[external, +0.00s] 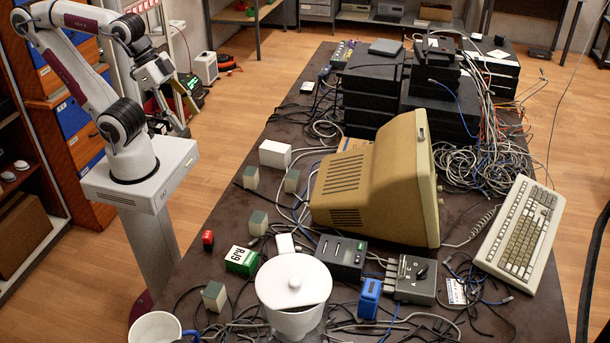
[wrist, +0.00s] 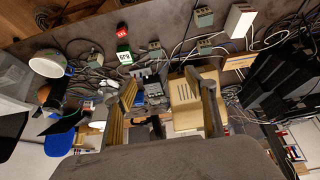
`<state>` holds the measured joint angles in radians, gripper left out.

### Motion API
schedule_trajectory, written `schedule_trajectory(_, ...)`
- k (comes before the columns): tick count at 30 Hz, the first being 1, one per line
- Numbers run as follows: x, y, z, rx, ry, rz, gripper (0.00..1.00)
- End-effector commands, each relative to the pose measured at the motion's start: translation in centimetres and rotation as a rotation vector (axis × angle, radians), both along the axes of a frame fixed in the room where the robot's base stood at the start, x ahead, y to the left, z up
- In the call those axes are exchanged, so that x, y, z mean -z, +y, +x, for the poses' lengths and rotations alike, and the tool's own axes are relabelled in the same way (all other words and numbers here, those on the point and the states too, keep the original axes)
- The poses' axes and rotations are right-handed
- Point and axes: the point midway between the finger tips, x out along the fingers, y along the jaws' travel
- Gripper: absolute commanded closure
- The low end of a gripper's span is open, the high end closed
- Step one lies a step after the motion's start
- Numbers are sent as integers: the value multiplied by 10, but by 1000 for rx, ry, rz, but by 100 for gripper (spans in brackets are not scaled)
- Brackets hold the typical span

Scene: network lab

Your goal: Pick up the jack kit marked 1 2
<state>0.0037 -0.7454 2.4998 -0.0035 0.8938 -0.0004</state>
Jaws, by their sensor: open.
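Several small grey-green boxes lie on the dark table: one in front of the monitor's left side (external: 258,222), one nearer the mug (external: 214,295), and two farther back (external: 291,180) and (external: 250,177). A green and white box (external: 242,260) with large black lettering stands near the left edge, beside a small red box (external: 208,238). No "1 2" mark is legible, so I cannot tell which is the jack kit. My gripper (wrist: 167,85) is open and empty, well above and apart from the table. Its fingers frame the monitor and cables in the wrist view.
A beige monitor (external: 370,185) and stacked black equipment (external: 375,85) stand tall on the table. A lidded white pot (external: 293,285), a mug (external: 155,327), a blue box (external: 370,298) and loose cables crowd the near end. The left table edge has some bare strip.

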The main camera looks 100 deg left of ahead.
Motion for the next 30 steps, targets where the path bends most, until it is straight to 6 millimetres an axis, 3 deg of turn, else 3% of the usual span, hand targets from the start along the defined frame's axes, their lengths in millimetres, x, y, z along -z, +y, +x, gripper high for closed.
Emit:
schedule_trajectory(8, 4, -25, 27, 39, -20, -55, 44)
schedule_trajectory(18, 17, -89, 82, 95, -64, -183, 44)
schedule_trajectory(30, 43, -164, 131, 100, -102, -306, 44)
